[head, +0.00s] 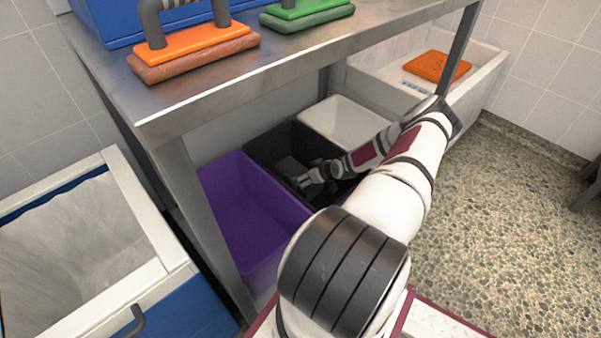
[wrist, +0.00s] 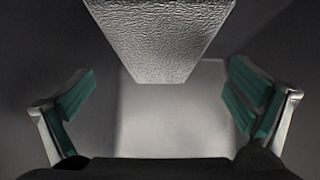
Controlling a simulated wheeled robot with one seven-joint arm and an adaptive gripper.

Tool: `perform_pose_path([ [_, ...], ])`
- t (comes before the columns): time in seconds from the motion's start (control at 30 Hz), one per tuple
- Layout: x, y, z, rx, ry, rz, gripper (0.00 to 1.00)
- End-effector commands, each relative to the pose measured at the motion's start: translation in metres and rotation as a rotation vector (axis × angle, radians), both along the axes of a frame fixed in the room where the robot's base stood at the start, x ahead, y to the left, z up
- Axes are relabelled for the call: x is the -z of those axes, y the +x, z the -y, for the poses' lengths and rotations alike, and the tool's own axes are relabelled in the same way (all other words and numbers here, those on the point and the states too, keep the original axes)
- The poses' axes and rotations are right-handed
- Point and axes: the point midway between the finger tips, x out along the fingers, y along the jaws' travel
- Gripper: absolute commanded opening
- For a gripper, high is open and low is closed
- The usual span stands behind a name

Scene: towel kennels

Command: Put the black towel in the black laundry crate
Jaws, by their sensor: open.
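The black laundry crate (head: 262,152) stands on the lower level under the metal table, between a purple crate and a white one. My gripper (head: 306,178) reaches down into the black crate. In the wrist view my gripper (wrist: 160,98) is open, with its green-padded fingers wide apart. A dark, rough-textured block, apparently the black towel (wrist: 160,38), shows at the top middle, with a visible gap to both fingers. Below it lies a smooth, paler grey patch. In the head view a greyish patch shows inside the crate beside my gripper; I cannot tell whether it is the towel.
The purple crate (head: 236,212) is to the left and the white crate (head: 345,125) to the right. The tabletop (head: 270,62) overhangs them. An orange towel (head: 437,66) lies in a white basin at right. A blue-and-white bin (head: 155,285) stands at left. The pebbled floor is clear.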

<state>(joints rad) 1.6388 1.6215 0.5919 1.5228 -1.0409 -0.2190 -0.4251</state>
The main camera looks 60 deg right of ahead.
Motion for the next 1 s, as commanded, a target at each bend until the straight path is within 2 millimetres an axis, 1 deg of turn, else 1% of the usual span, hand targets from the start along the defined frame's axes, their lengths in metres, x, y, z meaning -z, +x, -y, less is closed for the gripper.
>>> perform_pose_path([
  [0.03, -0.011, -0.008, -0.001, 0.001, -0.001, 0.0, 0.99],
  [0.1, -0.019, -0.016, -0.004, 0.0, 0.0, -0.001, 0.99],
  [0.2, -0.028, -0.026, -0.006, 0.001, 0.0, 0.001, 0.99],
  [0.3, -0.034, -0.032, -0.008, 0.0, 0.0, 0.0, 0.99],
  [0.47, -0.037, -0.036, -0.009, 0.001, -0.001, 0.0, 0.99],
  [1.0, -0.036, -0.036, -0.009, 0.0, 0.0, 0.0, 0.99],
])
